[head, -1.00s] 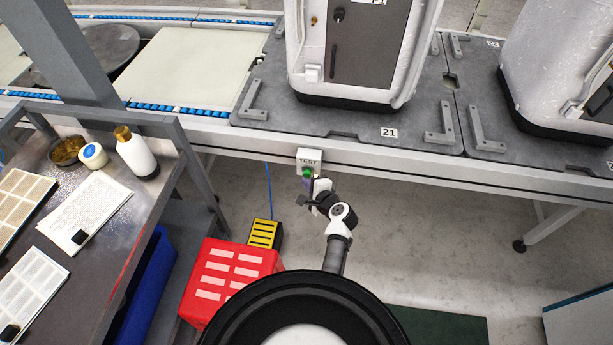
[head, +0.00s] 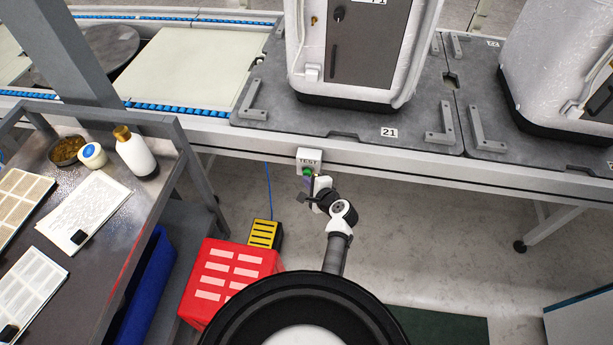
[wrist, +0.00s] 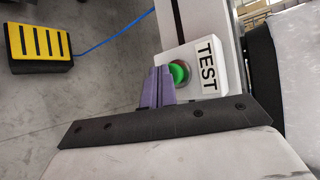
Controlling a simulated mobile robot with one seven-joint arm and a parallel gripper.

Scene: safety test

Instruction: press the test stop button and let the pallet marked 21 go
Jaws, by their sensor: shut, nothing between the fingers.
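The test stop button (wrist: 179,73) is a green button in a white box marked TEST (head: 309,158) on the conveyor's front rail. My gripper (head: 309,182) is just below and in front of the box in the head view. In the wrist view its purple fingers (wrist: 158,84) are shut and empty, with their tips beside the green button; I cannot tell whether they touch it. The pallet marked 21 (head: 375,140) is a grey plate on the conveyor, carrying a white appliance (head: 415,50) with a dark panel.
A second pallet (head: 490,145) with a white appliance sits to the right. A yellow-topped pedal (head: 263,234) with a blue cable and a red box (head: 245,262) are on the floor to the left. A metal cart (head: 95,250) holds a bottle (head: 135,152) and papers.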

